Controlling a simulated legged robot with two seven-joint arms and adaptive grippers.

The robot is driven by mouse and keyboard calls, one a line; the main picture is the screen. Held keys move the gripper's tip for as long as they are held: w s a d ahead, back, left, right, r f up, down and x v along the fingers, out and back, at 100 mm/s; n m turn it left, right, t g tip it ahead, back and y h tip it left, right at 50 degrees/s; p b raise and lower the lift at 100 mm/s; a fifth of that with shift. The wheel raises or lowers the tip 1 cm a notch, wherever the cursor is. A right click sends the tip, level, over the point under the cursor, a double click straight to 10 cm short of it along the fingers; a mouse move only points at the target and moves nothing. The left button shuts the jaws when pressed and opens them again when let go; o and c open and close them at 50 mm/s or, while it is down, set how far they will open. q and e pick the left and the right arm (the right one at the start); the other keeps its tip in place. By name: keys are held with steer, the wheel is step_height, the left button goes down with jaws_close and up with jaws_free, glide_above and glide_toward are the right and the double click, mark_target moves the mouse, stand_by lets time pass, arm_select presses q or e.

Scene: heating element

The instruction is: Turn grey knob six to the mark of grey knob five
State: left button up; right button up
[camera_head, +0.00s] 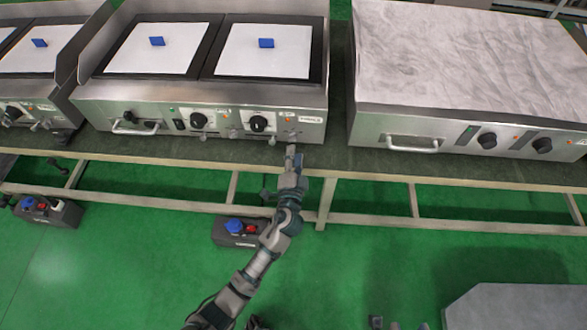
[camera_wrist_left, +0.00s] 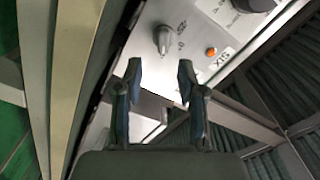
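Grey knob six (camera_wrist_left: 163,40) is a small pointed grey knob on the steel panel, with printed marks beside it and a "SIX" label nearby. In the head view it is tiny, on the right end of the middle griddle's front (camera_head: 293,134). My left gripper (camera_wrist_left: 160,72) is open and empty, its two fingertips apart just short of the knob; in the head view it is below that panel (camera_head: 291,150). Another small grey knob (camera_head: 234,133) sits further left; its label and mark are unreadable. Two grey tips of my right gripper (camera_head: 399,324), apart, show at the bottom edge.
An orange lamp (camera_wrist_left: 211,51) and a black knob (camera_wrist_left: 254,4) are near knob six. The griddle's front has black dials (camera_head: 258,123) and a handle (camera_head: 135,128). Another griddle (camera_head: 450,60) stands to the right. A control box (camera_head: 236,232) lies under the table.

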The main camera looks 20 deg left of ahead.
arm_select(q)
steer(key=v, duration=0.6)
steer(key=shift+s, duration=0.2)
steer(key=shift+d, duration=0.15)
